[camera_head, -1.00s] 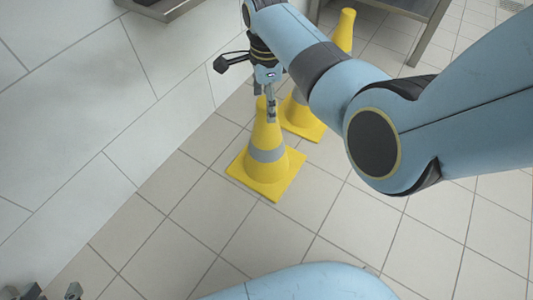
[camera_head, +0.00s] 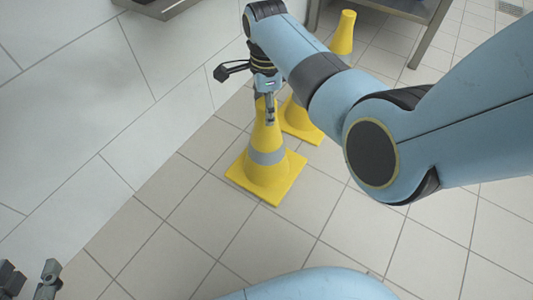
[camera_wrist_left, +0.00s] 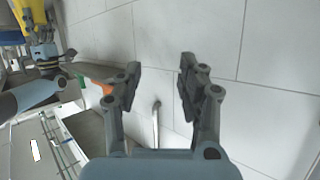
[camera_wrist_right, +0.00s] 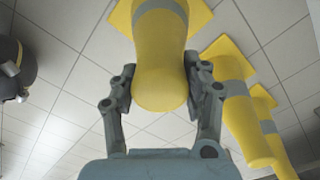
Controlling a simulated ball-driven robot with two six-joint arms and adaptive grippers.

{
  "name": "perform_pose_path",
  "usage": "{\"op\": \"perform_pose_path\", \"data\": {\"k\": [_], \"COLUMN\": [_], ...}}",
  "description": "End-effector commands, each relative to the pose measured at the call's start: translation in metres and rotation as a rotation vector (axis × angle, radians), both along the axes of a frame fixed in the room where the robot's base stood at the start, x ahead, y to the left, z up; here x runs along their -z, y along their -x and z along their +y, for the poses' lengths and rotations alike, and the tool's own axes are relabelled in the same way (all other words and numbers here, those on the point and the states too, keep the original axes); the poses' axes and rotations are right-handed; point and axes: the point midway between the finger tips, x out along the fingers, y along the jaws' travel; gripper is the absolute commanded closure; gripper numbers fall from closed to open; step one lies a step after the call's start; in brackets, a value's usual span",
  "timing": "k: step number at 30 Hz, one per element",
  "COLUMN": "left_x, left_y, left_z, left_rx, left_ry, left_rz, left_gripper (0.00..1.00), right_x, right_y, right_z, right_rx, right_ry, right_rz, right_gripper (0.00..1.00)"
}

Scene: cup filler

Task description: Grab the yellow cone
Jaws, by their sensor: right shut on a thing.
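The nearest yellow cone (camera_head: 266,172), with a grey band, stands upright on the floor tiles in the head view. My right gripper (camera_head: 267,108) is shut on its top from above. The right wrist view shows the cone's rounded top (camera_wrist_right: 160,82) between the two fingers (camera_wrist_right: 162,90). A second cone (camera_head: 300,122) stands just behind, partly hidden by my right arm. The top of a third (camera_head: 342,34) shows farther back. My left gripper (camera_head: 32,280) is at the lower left corner, far from the cones. Its fingers (camera_wrist_left: 158,88) are apart and empty in the left wrist view.
A pale wall (camera_head: 75,95) runs along the left. A metal table or shelf frame (camera_head: 430,35) stands at the back right, and a metal ledge (camera_head: 168,8) is at the top. The tiled floor (camera_head: 200,225) in front of the nearest cone is clear.

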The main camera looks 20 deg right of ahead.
Motion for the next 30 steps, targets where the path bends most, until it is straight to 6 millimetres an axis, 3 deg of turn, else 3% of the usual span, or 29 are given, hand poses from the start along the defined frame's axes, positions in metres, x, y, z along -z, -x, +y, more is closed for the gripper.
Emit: {"op": "perform_pose_path", "data": {"k": [6,20,28,30], "left_x": [0.0,0.004,0.028,0.025], "left_y": [0.0,0.003,0.028,0.023], "left_z": [0.0,0.001,0.006,0.007], "left_rx": [0.0,-0.005,-0.029,-0.033], "left_ry": [0.0,0.0,-0.005,-0.007], "left_rz": [0.001,0.041,0.269,0.313], "left_gripper": [0.6,0.6,0.6,0.6], "right_x": [0.0,-0.005,-0.026,-0.032], "right_y": [0.0,0.0,-0.002,-0.002], "right_z": [0.0,0.0,0.0,0.0], "right_rx": [0.0,0.0,0.0,0.0], "right_ry": [0.0,0.0,0.0,0.0], "right_rz": [0.001,-0.001,-0.005,-0.005], "right_gripper": [1.0,1.0,1.0,1.0]}}
